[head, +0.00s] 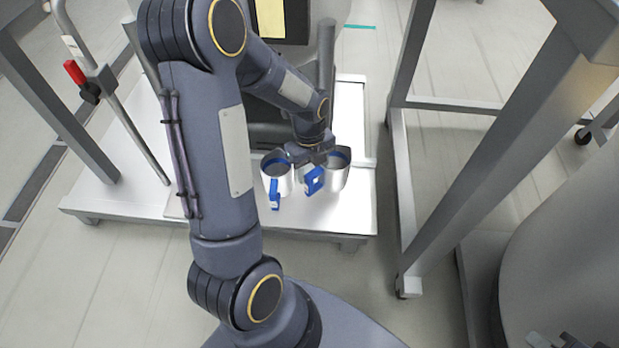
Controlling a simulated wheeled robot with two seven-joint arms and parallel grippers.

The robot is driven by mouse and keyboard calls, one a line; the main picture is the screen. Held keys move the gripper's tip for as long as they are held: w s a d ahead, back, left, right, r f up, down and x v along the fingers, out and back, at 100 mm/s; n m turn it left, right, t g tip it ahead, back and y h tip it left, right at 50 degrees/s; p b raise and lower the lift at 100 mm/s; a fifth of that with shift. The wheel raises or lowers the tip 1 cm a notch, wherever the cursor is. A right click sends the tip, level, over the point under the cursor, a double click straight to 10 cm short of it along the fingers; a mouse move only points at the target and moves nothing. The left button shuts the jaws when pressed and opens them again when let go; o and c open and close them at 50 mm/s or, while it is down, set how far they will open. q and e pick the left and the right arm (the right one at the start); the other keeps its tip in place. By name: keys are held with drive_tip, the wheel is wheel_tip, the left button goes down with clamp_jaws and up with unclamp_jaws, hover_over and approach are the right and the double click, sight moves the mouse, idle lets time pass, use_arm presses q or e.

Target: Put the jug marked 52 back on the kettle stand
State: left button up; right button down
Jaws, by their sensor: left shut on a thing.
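Two metal jugs with blue rims and blue handles are close together at the front of a white platform. The left-hand jug (284,184) has its handle toward me. The right-hand jug (337,178) has its handle turned to the left. My left gripper (312,163) is above that handle, between the two jugs, and is shut on the right-hand jug. Its fingertips are partly hidden. The numbers on the jugs are too small to read. I cannot clearly pick out the kettle stand.
The low white platform (350,215) has bare surface in front of and right of the jugs. A dark machine stands behind, partly hidden by my arm. A grey metal frame (407,200) stands to the right. A large grey rounded vessel (570,230) is at far right.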

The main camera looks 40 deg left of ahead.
use_arm(q)
drive_tip(key=shift+a+f+b, duration=0.2)
drive_tip(key=shift+f+b, duration=0.15)
drive_tip(key=shift+f, duration=0.65)
drive_tip(key=shift+a+f+b, duration=0.2)
drive_tip(key=shift+f+b, duration=0.1)
drive_tip(key=shift+f, duration=0.8)
drive_tip(key=o, duration=1.5)
